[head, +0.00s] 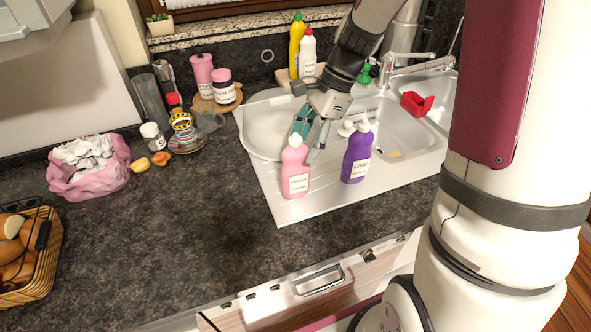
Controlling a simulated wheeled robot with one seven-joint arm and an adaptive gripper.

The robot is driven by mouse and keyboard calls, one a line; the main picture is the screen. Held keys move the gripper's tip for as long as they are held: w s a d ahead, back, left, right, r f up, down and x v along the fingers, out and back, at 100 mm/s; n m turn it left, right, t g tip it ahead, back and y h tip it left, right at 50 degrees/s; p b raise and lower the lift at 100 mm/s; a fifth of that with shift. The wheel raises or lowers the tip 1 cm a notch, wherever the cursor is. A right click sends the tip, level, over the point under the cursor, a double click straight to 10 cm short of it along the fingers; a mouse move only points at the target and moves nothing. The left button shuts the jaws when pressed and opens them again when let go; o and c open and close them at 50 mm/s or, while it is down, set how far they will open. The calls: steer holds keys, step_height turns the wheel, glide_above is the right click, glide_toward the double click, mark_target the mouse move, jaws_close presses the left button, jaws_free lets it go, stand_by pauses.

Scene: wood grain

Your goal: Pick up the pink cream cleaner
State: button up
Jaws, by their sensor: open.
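The pink cream cleaner (295,170) is a pink bottle with a pale cap and a white label. It stands upright near the front left part of the white sink unit's drainboard. My gripper (309,142) is open and empty, with teal pads on its fingers. It points down just above and behind the pink bottle's cap in the head view. One finger shows to the right of the cap. I cannot tell whether the fingers touch the bottle.
A purple bottle (357,153) stands close on the right. The sink unit (285,210) has a round basin and a square basin with a red item (416,103). Yellow (296,45) and white (308,52) bottles stand behind.

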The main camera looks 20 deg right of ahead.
mark_target(295, 163)
steer(key=shift+p+x, duration=0.45)
steer(key=shift+x, duration=2.9)
steer(key=shift+w, duration=0.1)
jaws_close()
